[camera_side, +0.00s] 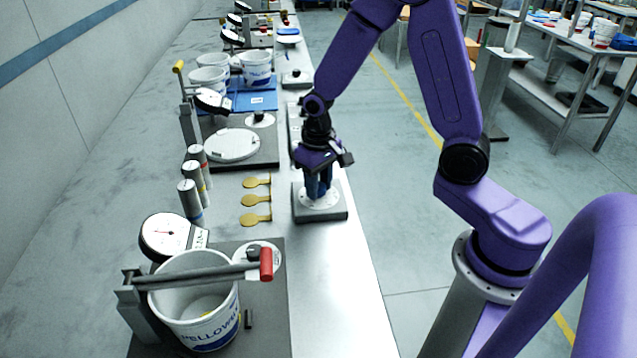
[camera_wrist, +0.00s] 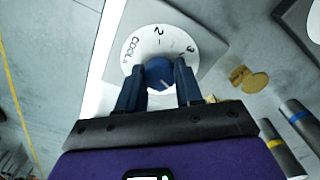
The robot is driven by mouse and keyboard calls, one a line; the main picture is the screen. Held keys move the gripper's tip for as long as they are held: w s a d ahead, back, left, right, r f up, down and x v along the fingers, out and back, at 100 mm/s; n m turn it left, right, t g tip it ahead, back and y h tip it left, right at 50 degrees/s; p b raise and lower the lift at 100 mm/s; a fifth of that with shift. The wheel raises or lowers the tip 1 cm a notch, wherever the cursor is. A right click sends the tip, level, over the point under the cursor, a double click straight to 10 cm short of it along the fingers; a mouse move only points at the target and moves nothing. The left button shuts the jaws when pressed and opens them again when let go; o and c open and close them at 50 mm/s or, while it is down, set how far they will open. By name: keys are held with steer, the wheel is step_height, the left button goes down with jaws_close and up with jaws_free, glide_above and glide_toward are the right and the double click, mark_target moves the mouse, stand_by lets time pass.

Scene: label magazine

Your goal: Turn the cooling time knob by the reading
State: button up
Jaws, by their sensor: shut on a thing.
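The cooling time knob (camera_wrist: 159,73) is a blue round knob in the wrist view, on a white dial disc (camera_wrist: 150,42) with "COOL" and a few numerals. A small pale mark shows on the knob's lower edge; what it points at is unclear. In the side view the disc is on a grey box (camera_side: 335,211) at the bench edge, and the knob is hidden there. My gripper (camera_wrist: 157,80) is shut on the knob, one finger on each side; it also shows in the side view (camera_side: 318,192).
Several brass tags (camera_side: 256,200) and grey cylinders (camera_side: 190,201) lie or stand left of the knob box. A second gauge (camera_side: 212,101) and white plate (camera_side: 232,145) are behind.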

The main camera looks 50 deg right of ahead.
steer(key=shift+m, duration=1.2)
steer(key=o, duration=1)
steer(key=shift+o, duration=0.2)
steer(key=shift+r, duration=0.15)
step_height(320, 180, up, 17)
